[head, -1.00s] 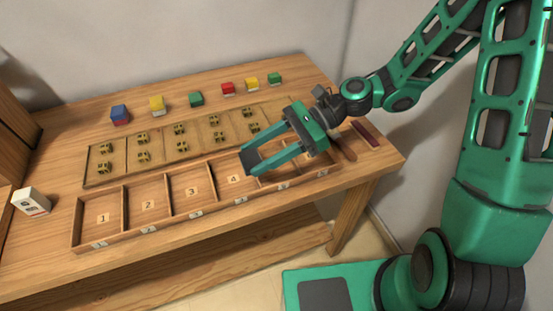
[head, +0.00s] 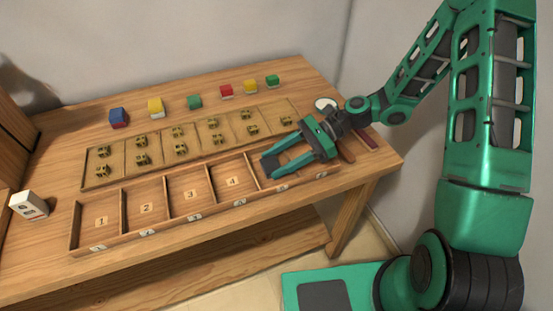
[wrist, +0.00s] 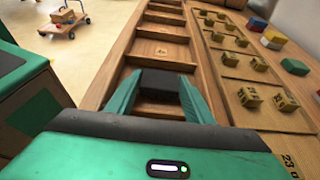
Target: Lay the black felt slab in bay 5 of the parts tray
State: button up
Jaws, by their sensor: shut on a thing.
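My gripper (head: 275,167) is shut on the black felt slab (head: 268,166), which shows as a dark flat piece between the fingertips. The slab (wrist: 163,83) also shows between the two green fingers in the wrist view. The parts tray (head: 160,222) is a wooden tray with a row of numbered bays along the table's front. The gripper and slab are at bay 5 (head: 253,174), just right of bay 4 (head: 232,182). I cannot tell whether the slab touches the bay floor. Fingers and slab hide much of bay 5.
Behind the tray lies a wooden board (head: 160,160) with several small brass-coloured pieces. Several coloured blocks (head: 194,102) stand farther back. A white box (head: 28,205) is at the left. A dark red strip (head: 367,138) lies right of my gripper. Bays 1 to 4 are empty.

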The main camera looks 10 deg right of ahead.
jog(key=o, duration=1)
jog(key=v, duration=1.2)
